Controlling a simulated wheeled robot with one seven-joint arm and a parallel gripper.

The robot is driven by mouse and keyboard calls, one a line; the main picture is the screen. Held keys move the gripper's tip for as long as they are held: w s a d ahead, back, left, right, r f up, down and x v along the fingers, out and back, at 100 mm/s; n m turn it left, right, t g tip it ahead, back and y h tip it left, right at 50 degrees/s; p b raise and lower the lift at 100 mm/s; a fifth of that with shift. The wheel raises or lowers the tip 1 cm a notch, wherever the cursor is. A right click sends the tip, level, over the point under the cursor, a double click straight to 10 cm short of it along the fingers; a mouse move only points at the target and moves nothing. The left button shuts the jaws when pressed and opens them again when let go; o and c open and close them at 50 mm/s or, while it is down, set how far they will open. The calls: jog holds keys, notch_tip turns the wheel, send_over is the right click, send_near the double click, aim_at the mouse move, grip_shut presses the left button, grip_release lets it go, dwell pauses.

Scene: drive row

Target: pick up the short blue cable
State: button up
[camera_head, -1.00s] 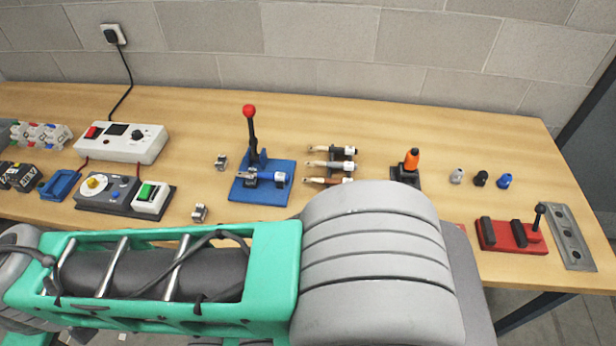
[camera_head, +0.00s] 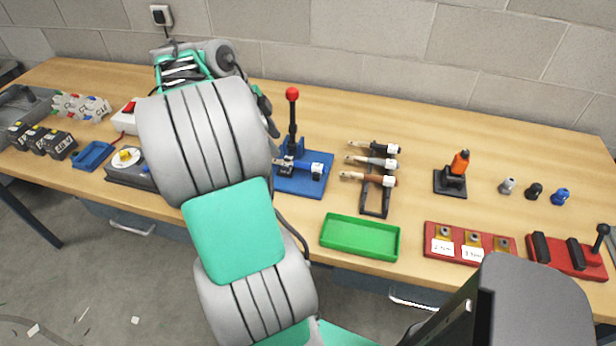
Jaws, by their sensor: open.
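A short blue cable (camera_head: 313,158) appears to lie across the blue lever press (camera_head: 298,186), with a metal end at its left and a pale fitting at its right. The press has an upright black lever with a red knob. My arm reaches over the left part of the bench. The dark end of my gripper (camera_head: 269,118) shows just left of the lever, apart from the cable. My gripper is open and looks empty; its fingers are mostly hidden behind my arm.
A black rack (camera_head: 375,201) right of the press holds several cables with copper ends. A green tray (camera_head: 360,238) stands at the front edge. An orange-topped tool (camera_head: 458,170), small bottles and red blocks (camera_head: 468,243) stand farther right.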

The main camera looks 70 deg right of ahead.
aim_at(304, 164)
jog(key=s+d+f+m, duration=0.1)
jog(key=s+f, duration=0.1)
jog(key=s+d+f+m, duration=0.1)
jog(key=s+f, duration=0.1)
jog(key=f, duration=0.1)
jog(key=s+d+f+m+b, duration=0.1)
jog(key=s+d+f, duration=0.1)
jog(key=f, duration=0.1)
jog(key=shift+f+m+g+y, duration=0.15)
jog(key=shift+m+g+y, duration=0.15)
jog(key=shift+g, duration=0.1)
jog(key=shift+a, duration=0.1)
grip_shut()
